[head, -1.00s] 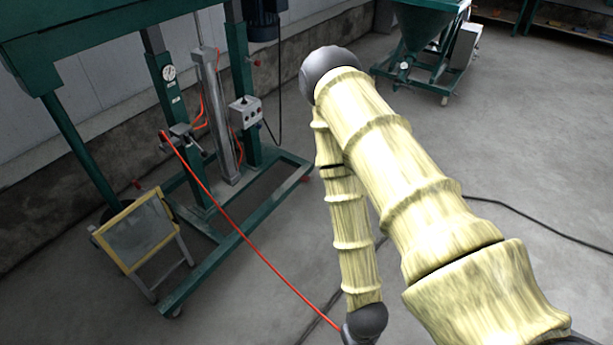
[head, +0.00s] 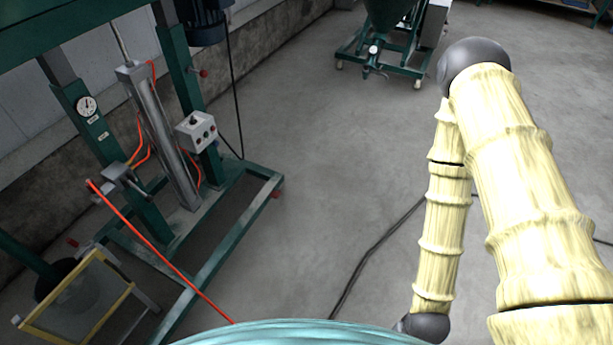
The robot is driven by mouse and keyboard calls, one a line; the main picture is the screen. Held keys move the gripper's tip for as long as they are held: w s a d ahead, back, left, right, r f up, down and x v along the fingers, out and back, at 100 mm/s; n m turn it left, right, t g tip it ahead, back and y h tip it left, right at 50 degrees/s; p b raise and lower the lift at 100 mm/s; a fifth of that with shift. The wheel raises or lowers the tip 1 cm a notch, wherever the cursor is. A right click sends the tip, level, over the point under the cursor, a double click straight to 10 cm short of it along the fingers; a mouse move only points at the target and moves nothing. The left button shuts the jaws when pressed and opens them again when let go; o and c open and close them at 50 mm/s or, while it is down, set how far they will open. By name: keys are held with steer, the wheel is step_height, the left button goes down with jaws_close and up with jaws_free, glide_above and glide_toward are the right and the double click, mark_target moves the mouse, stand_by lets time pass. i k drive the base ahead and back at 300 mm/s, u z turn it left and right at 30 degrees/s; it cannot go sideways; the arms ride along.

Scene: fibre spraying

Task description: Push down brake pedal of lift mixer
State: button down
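The lift mixer (head: 175,100) is a dark green steel frame at the left in the head view. It has a grey cylinder, a round gauge (head: 87,106) and a control box (head: 197,131). Its low base (head: 228,232) runs along the floor. A small red-tipped part (head: 72,242) shows at the base's left, and another red tip (head: 277,194) at its right end. I cannot tell which part is the brake pedal. My arm, in a yellowish ribbed cover, is at the right, apart from the mixer. Its dark lower joint shows at the bottom; my gripper is out of view.
A yellow-framed screen (head: 78,300) leans at the lower left by the mixer. A red hose (head: 165,255) hangs from it to the floor. A black cable (head: 372,252) crosses the floor. A green hopper machine (head: 390,40) stands behind.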

mark_target(275, 194)
steer(key=u, duration=0.3)
steer(key=i, duration=1.35)
steer(key=u, duration=0.65)
